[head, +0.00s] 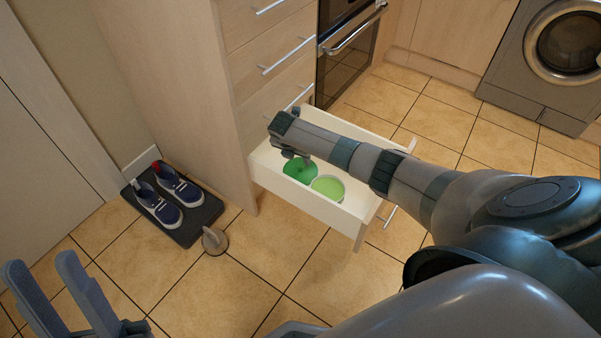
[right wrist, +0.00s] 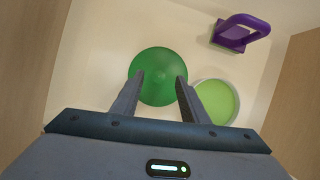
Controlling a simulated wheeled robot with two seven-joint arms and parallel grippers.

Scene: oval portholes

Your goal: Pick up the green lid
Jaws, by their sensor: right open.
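The green lid (head: 300,171) is a dark green round piece lying in the open drawer, partly hidden by my right arm in the head view. In the right wrist view the green lid (right wrist: 158,72) lies between and beyond the fingertips. My right gripper (right wrist: 160,80) is open over it, one finger on each side; I cannot tell if the fingers touch it. In the head view my right gripper (head: 300,158) reaches down into the drawer. My left gripper (head: 40,268) is at the lower left, its two fingers apart, empty and far from the drawer.
The open drawer (head: 305,197) also holds a light green round container (right wrist: 218,101) beside the lid and a purple item (right wrist: 240,32) near its wall. Shoes (head: 158,203) stand on a dark mat (head: 196,225). A doorstop-like object (head: 214,241) stands on the tiled floor.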

